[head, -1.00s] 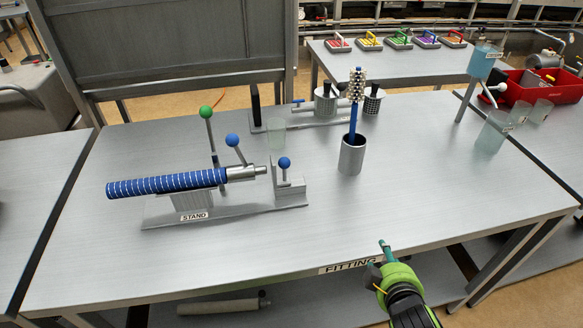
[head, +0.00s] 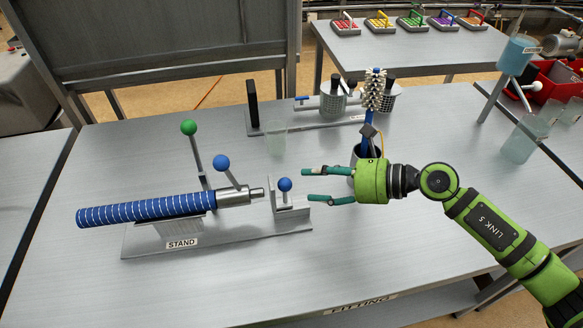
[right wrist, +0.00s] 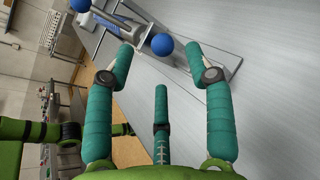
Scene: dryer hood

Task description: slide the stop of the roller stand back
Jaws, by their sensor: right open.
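The roller stand (head: 215,240) lies on the table in the head view. A blue striped roller (head: 145,210) rests on it, its silver end pointing right. The stop (head: 292,209), a grey block with a blue ball knob (head: 285,184), sits at the stand's right end, a small gap from the roller's tip. My right gripper (head: 307,185) is open and empty, just right of the knob, fingers pointing left at it. In the right wrist view a blue ball (right wrist: 162,44) shows between and beyond the open fingertips (right wrist: 160,56). My left gripper is not in view.
Levers with a green ball (head: 189,128) and a blue ball (head: 221,162) rise behind the roller. A clear cup (head: 276,138) stands behind the stop. A brush (head: 372,92) stands in a metal holder, partly hidden behind my gripper. The table's front is clear.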

